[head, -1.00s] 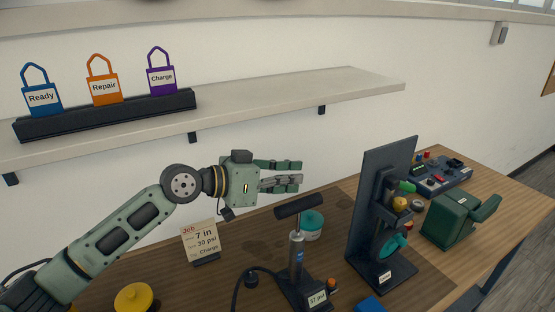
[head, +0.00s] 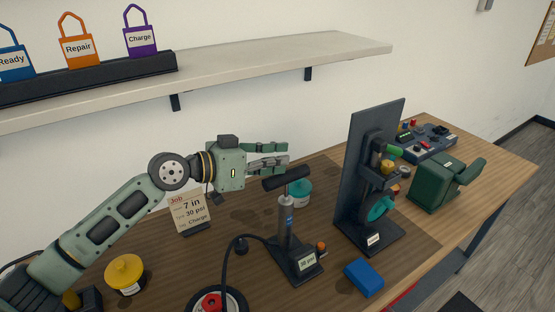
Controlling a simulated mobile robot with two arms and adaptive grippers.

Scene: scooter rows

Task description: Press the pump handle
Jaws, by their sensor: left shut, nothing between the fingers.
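The pump stands on the bench with its black T-shaped handle (head: 286,179) on top of a silver and dark barrel (head: 287,222). A small display at its foot (head: 307,261) seems to read 38 psi. A black hose runs from it to the left and down. My left gripper (head: 287,155) is shut and empty, its fingers pointing right. In the picture it appears just above and behind the handle; I cannot tell whether they touch. The job card (head: 189,214) reads 7 in, 30 psi, Charge. My right gripper is not in view.
A wheel with a red hub (head: 211,303) lies at the bottom edge. A yellow-lidded pot (head: 124,272), a teal tin (head: 299,192), a blue block (head: 363,278), a dark upright stand (head: 366,168) and a green vise-like device (head: 444,183) surround the pump. The shelf (head: 280,65) holds tags.

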